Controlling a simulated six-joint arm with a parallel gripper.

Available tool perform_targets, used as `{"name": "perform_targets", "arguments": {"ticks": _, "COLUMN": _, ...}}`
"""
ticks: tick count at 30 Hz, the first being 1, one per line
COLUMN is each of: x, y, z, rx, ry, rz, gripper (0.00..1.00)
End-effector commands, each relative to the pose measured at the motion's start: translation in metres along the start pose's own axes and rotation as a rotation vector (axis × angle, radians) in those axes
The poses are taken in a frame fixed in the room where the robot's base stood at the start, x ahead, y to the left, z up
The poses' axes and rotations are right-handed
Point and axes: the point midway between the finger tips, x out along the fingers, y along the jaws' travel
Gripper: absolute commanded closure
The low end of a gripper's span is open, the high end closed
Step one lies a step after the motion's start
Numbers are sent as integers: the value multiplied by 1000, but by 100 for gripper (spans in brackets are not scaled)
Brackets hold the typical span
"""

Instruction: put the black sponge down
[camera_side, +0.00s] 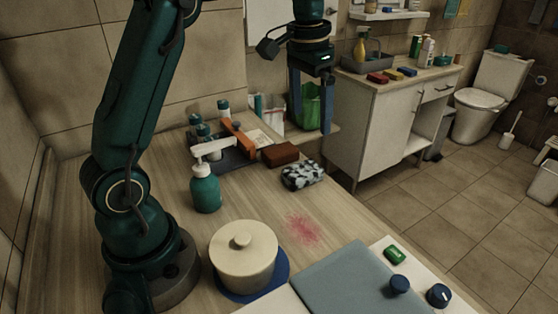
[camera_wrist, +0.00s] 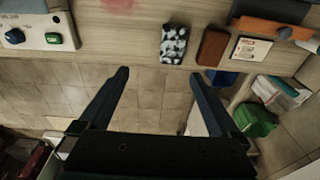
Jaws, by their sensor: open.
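The black sponge, mottled black and white (camera_side: 302,175), lies on the wooden counter near its edge. It also shows at the top of the wrist view (camera_wrist: 174,44). My gripper (camera_side: 311,125) is raised beyond the counter's edge, with its jaws apart and nothing between them. In the wrist view, my gripper (camera_wrist: 159,75) has floor tiles between and below its fingers. The sponge is apart from the fingers.
A brown block (camera_side: 281,154) lies beside the sponge. A pink stain (camera_side: 303,228) marks the counter. A green pump bottle (camera_side: 206,190), a lidded cream pot (camera_side: 243,258) and a blue-grey board (camera_side: 352,284) stand around. A white cabinet (camera_side: 385,125) is across the gap.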

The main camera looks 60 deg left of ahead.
Motion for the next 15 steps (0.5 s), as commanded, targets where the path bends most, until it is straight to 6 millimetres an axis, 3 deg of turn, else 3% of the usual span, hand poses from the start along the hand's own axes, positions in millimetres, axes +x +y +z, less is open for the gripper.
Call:
{"name": "perform_targets", "arguments": {"ticks": 3, "x": -22, "y": 20, "z": 24, "rx": 3, "ry": 66, "rz": -9, "gripper": 2}}
{"name": "perform_targets", "arguments": {"ticks": 7, "x": -36, "y": 38, "z": 53, "rx": 2, "ry": 134, "rz": -13, "gripper": 2}}
{"name": "perform_targets", "arguments": {"ticks": 15, "x": -36, "y": 67, "z": 123, "rx": -1, "ry": 273, "rz": -1, "gripper": 2}}
